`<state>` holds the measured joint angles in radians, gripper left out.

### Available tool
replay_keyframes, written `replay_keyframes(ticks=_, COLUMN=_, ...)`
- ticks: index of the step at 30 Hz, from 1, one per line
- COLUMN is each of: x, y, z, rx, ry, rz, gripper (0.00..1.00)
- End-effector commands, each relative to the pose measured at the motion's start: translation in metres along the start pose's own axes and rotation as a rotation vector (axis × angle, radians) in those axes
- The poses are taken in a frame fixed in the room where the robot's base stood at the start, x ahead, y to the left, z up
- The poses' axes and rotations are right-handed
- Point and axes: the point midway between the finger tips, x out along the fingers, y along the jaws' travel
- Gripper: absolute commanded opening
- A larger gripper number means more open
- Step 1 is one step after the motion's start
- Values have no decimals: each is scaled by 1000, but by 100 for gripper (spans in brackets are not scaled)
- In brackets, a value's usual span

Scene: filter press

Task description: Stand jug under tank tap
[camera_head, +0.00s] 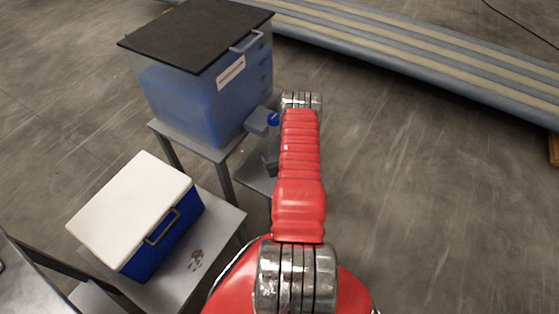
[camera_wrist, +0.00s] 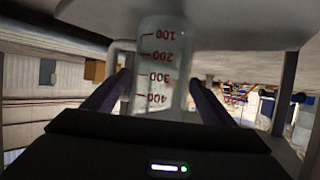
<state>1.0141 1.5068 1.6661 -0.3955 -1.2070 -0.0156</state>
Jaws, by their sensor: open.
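The tank (camera_head: 205,100) is clear with blue liquid and a black lid, and stands on a metal stand in the head view. Its tap (camera_head: 262,121) has a blue knob and juts out at the front right. In the head view, my red arm hides the gripper and most of the area below the tap.
A low shelf (camera_head: 254,179) sits below the tap, partly hidden by my arm. A blue cool box with a white lid (camera_head: 135,205) stands on a metal table (camera_head: 215,242) at the lower left. Floor at right is clear.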

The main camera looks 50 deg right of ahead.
Motion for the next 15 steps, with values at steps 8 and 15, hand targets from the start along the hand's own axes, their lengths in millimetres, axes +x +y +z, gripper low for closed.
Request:
replay_keyframes(ticks=8, x=-33, y=1, z=0, rx=1, ry=-1, rz=2, gripper=78)
replay_keyframes(ticks=15, x=-70, y=1, z=0, rx=2, ry=-1, rz=2, gripper=78)
